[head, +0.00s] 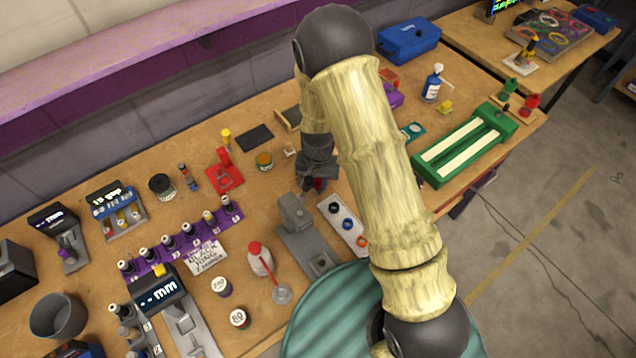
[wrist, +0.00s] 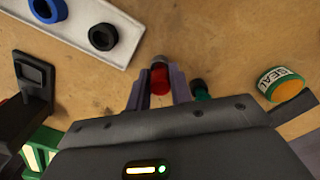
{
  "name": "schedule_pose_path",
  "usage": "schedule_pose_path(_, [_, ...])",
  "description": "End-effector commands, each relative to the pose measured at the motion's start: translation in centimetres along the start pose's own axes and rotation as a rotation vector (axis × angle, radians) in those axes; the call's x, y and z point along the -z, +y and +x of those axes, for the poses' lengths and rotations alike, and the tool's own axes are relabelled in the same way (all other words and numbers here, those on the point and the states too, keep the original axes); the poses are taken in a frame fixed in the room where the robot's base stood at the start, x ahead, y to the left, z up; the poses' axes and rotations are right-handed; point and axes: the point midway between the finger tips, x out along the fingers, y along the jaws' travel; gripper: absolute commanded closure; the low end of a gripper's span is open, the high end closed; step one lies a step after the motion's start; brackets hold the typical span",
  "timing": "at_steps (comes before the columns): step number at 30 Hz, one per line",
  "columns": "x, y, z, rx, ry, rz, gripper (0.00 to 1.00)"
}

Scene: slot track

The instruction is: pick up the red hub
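My arm hides part of the table there.
A small green piece with a dark end (wrist: 201,90) stands close beside the right finger. A white tray with black, blue and orange rings (head: 344,224) lies nearby, as does a grey fixture (head: 297,222).

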Motion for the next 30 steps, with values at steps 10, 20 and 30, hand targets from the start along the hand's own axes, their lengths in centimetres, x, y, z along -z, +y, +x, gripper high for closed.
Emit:
schedule_pose_path(10, [0.0, 0.0, 0.0, 0.0, 0.0, 0.0, 1.0])
schedule_pose_path(20, [0.1, -0.1, -2.5, 0.002, 0.005, 0.0, 1.0])
schedule_pose_path(30, [0.1, -0.1, -8.5, 0.003, 0.004, -0.001, 1.0])
